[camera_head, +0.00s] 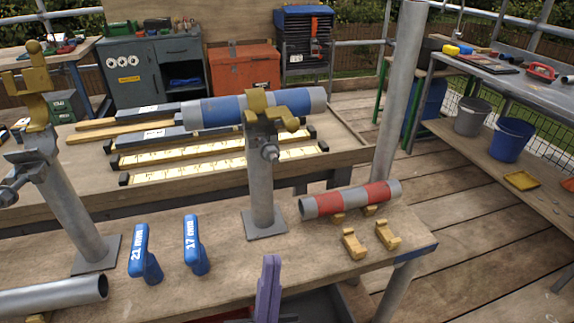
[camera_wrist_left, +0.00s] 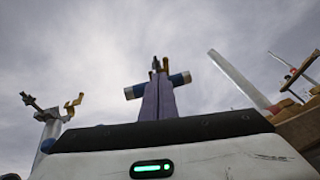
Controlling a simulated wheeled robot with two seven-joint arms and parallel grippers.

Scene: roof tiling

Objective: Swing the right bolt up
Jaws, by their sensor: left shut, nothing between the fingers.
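The middle post (camera_head: 260,190) stands upright on the bench and carries a yellow coupler (camera_head: 257,104) at its top. A blue and grey tube (camera_head: 222,109) lies across in this coupler. A grey bolt with a nut (camera_head: 270,153) hangs at the coupler's right side, below the tube. My left gripper (camera_head: 270,264) has purple fingers pressed together, empty, in front of and below the post, apart from the bolt. The fingers (camera_wrist_left: 158,100) point up towards the blue tube (camera_wrist_left: 133,92) in the left wrist view and hide part of the coupler. My right gripper is not in view.
Another post (camera_head: 70,210) with an open coupler stands at the left. Two blue wrenches, marked 21 mm (camera_head: 144,255) and 17 mm (camera_head: 195,245), stand on the bench. A red and grey tube (camera_head: 352,198) and yellow blocks (camera_head: 388,234) lie at the right.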

